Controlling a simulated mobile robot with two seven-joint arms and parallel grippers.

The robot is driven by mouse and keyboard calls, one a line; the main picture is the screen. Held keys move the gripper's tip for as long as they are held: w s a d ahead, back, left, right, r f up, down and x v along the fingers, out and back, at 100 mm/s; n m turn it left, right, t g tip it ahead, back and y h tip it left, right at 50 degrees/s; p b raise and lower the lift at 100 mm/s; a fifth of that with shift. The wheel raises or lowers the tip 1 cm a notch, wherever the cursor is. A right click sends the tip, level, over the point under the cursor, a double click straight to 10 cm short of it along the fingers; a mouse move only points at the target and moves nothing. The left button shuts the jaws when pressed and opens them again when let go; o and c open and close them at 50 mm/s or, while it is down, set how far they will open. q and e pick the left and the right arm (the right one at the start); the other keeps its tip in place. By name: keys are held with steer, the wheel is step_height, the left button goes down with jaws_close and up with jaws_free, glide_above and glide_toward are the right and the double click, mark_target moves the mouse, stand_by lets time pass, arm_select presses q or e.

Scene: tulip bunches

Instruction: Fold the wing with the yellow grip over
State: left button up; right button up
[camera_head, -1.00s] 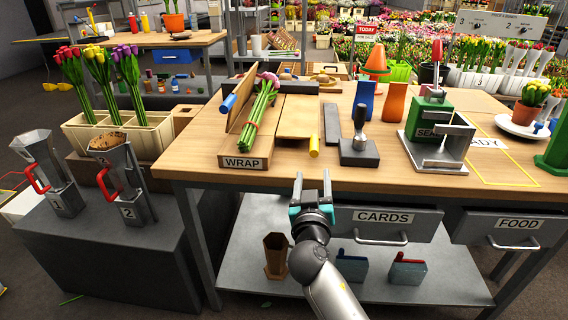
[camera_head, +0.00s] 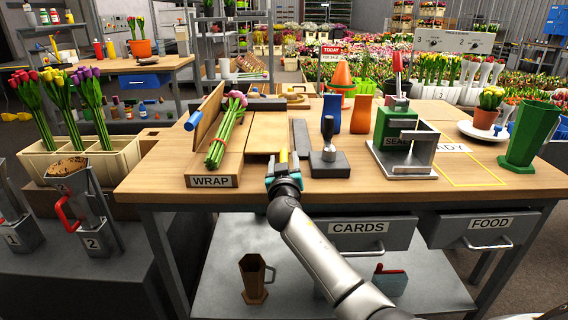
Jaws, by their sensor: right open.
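The wrap stand (camera_head: 212,181) is a wooden board labelled WRAP at the left of the table. A bunch of pink tulips (camera_head: 222,140) with green stems lies on it. The wing with the yellow grip (camera_head: 266,135) lies flat to the right of the bunch. Its yellow grip (camera_head: 284,154) shows between the fingers of my right gripper (camera_head: 284,163), which is open at the wing's front edge. I cannot tell whether the fingers touch the grip. The other wing, with a blue grip (camera_head: 193,121), stands tilted up left of the bunch. My left gripper is out of view.
A dark stamp-like tool (camera_head: 328,158) stands close to the right of my gripper. The grey-green sealer (camera_head: 402,155) is farther right. Below the tabletop are the CARDS drawer (camera_head: 360,232) and FOOD drawer (camera_head: 487,229). A tulip crate (camera_head: 80,165) stands at left.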

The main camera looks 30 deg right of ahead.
steer(key=shift+w+d, duration=0.15)
steer(key=shift+w, duration=0.15)
jaws_close()
stand_by(0.4)
stand_by(1.0)
